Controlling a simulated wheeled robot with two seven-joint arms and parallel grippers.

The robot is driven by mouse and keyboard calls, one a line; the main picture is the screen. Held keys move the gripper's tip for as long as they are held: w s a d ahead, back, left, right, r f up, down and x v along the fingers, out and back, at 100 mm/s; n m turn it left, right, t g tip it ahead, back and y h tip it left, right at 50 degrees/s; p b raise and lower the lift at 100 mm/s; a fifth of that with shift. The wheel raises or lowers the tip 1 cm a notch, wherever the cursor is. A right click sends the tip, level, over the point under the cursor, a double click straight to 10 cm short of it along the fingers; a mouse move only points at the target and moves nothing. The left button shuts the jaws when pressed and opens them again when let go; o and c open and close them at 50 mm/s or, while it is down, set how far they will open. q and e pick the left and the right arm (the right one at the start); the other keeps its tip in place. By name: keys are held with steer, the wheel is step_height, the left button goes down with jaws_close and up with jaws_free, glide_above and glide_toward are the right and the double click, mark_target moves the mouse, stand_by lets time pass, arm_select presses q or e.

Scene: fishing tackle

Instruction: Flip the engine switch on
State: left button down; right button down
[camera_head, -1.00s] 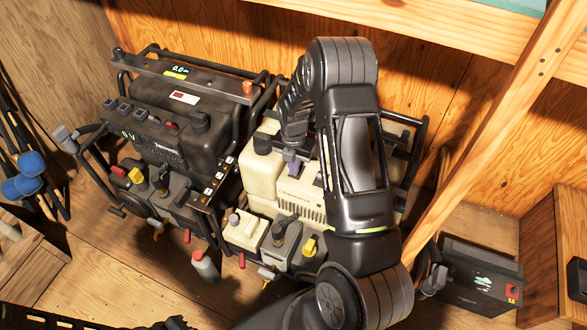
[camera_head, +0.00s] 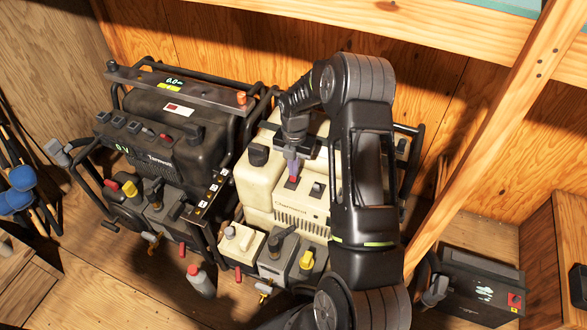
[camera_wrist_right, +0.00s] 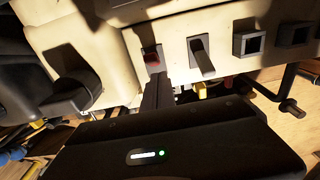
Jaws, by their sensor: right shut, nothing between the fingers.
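The cream generator (camera_head: 258,188) stands in the middle of the head view. A small red switch (camera_head: 294,180) sits on its top panel; it also shows in the right wrist view (camera_wrist_right: 151,56). I take this red switch for the engine switch, though its label cannot be read. My right gripper (camera_head: 292,171) points down at the switch, shut and empty. In the right wrist view its fingers (camera_wrist_right: 155,90) end right at the switch and partly cover it. Whether they touch it, and which way it is tipped, I cannot tell. My left gripper is out of view.
A grey lever switch (camera_wrist_right: 202,57) sits beside the red one, with square sockets (camera_wrist_right: 246,42) further along. A black generator (camera_head: 160,125) stands to the left. A red-capped bottle (camera_head: 201,282) stands in front. A wooden post (camera_head: 480,150) rises on the right.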

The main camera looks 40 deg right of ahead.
steer(key=shift+r+p, duration=0.35)
steer(key=shift+r, duration=0.35)
step_height(320, 180, up, 8)
glide_above(294, 183)
steer(key=shift+f+p, duration=0.1)
steer(key=shift+p, duration=0.2)
stand_by(0.7)
